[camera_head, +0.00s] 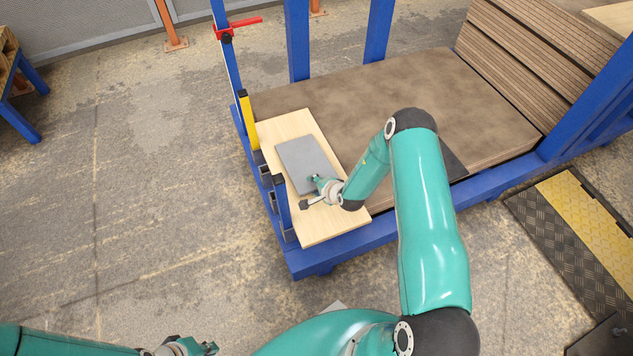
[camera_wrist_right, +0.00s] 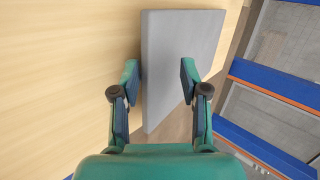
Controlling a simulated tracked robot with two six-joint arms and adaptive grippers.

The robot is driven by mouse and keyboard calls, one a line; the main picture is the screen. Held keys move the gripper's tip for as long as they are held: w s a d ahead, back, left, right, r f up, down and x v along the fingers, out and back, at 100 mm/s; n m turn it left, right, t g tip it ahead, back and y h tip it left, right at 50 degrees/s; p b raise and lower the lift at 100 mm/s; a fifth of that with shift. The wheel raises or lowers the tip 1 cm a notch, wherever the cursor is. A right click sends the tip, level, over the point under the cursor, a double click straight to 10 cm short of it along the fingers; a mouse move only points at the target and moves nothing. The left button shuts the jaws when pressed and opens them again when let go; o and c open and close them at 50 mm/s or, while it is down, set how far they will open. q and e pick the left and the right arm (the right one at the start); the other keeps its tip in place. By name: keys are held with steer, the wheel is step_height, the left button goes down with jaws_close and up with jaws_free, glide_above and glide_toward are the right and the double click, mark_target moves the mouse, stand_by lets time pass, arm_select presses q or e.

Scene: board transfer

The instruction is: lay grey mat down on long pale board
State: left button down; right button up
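The grey mat (camera_head: 307,160) lies over the long pale board (camera_head: 290,125), at the left end of the blue rack. My right gripper (camera_head: 309,192) is at the mat's lower right side, with its fingertips apart. In the right wrist view the mat (camera_wrist_right: 182,40) extends away between and beyond the two fingers (camera_wrist_right: 159,77); the right finger overlaps the mat, the left is beside its edge. No grip on it shows. The pale board (camera_wrist_right: 60,60) fills the left of that view. My left gripper (camera_head: 190,348) is at the bottom edge, partly cut off, apart from everything; its opening is unclear.
A brown panel stack (camera_head: 340,90) lies on the blue rack (camera_head: 350,240), with blue posts and a yellow-marked post (camera_head: 246,120) near the board. Ribbed panels (camera_head: 530,60) lean at the right. A dark flat piece (camera_head: 453,160) shows beside my right arm.

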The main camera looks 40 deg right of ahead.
steer(key=shift+r+g+p, duration=0.25)
steer(key=shift+g+p, duration=0.15)
steer(key=shift+p, duration=1.2)
steer(key=p, duration=0.6)
steer(key=shift+w+d+g, duration=0.1)
steer(key=shift+g, duration=0.3)
steer(key=p, duration=0.4)
steer(key=shift+s+r+g+p, duration=0.1)
steer(key=shift+s+g+p, duration=0.1)
steer(key=shift+g+p, duration=0.15)
steer(key=p, duration=0.2)
steer(key=shift+p, duration=0.35)
steer(key=g+p, duration=0.1)
steer(key=p, duration=0.2)
steer(key=shift+p, duration=0.6)
steer(key=shift+s, duration=0.1)
